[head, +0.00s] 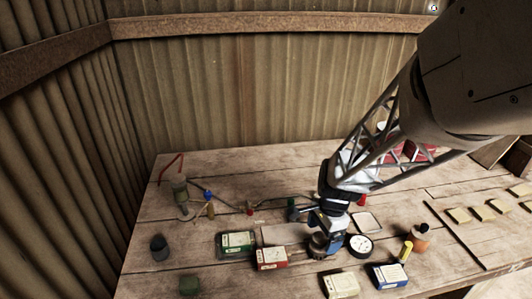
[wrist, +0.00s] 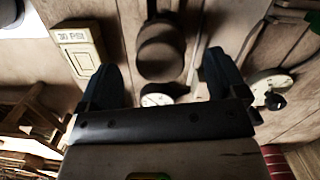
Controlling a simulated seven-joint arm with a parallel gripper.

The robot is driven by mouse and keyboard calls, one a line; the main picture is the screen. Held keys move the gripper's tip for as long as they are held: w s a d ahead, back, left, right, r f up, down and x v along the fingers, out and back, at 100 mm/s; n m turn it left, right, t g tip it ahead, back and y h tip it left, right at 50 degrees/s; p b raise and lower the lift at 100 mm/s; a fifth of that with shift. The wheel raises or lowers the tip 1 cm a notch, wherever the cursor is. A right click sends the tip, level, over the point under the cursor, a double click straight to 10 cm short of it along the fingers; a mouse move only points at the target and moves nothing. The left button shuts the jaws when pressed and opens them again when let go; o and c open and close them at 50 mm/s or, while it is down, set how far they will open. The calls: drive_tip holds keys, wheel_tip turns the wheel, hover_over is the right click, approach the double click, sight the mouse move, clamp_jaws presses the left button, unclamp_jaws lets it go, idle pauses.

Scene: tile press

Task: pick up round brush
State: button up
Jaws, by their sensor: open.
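My gripper (head: 325,232) points down over the middle of the table. In the wrist view my gripper (wrist: 162,66) has its two dark fingers apart. A dark brown round piece (wrist: 160,48) shows between them; it may be the round brush, but I cannot tell for sure. It also shows in the head view as a brown round piece (head: 318,244), partly hidden by my gripper. I see no finger clearly touching it.
A white round dial (head: 359,245) stands close right of my gripper. Green (head: 237,243), red (head: 271,260), cream (head: 340,285) and blue (head: 389,276) boxes lie nearby. A dark cup-like thing (head: 160,247) stands at left. A "30 PSI" plate (wrist: 75,42) shows in the wrist view.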

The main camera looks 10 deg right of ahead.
sight(321, 237)
drive_tip(key=shift+a+f, duration=0.2)
drive_tip(key=shift+f, duration=0.85)
drive_tip(key=shift+a+f, duration=0.15)
drive_tip(key=shift+f, duration=0.85)
drive_tip(key=shift+c, duration=0.3)
drive_tip(key=c, duration=1)
